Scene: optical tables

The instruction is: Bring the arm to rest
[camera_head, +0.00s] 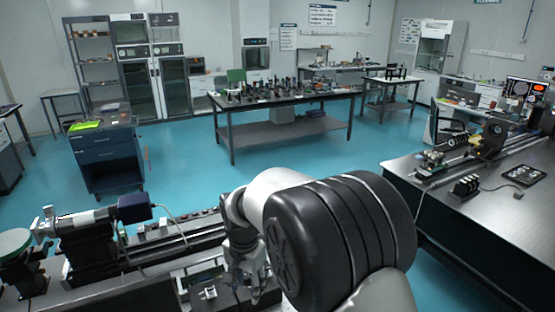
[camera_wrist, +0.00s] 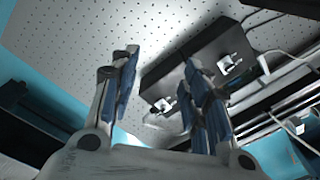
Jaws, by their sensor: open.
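My arm spans the lower middle of the head view, with a large black ribbed joint in front. My gripper (camera_head: 250,285) hangs down at its left, over the near optical table. In the wrist view my gripper (camera_wrist: 160,85) shows two blue-padded fingers spread wide apart, with nothing held between them. Beyond the fingers lie the perforated tabletop (camera_wrist: 85,35) and a dark box (camera_wrist: 200,60) with small metal mounts on it. The right finger overlaps the box in the picture; I cannot tell how far apart they are.
A rail bench with a cylindrical instrument (camera_head: 90,218) stands at the lower left. A dark optical table (camera_head: 490,210) with optics is at the right. A long table (camera_head: 290,100) crowded with parts stands beyond. Blue floor (camera_head: 190,165) is open between, and a dark cabinet (camera_head: 105,155) stands left.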

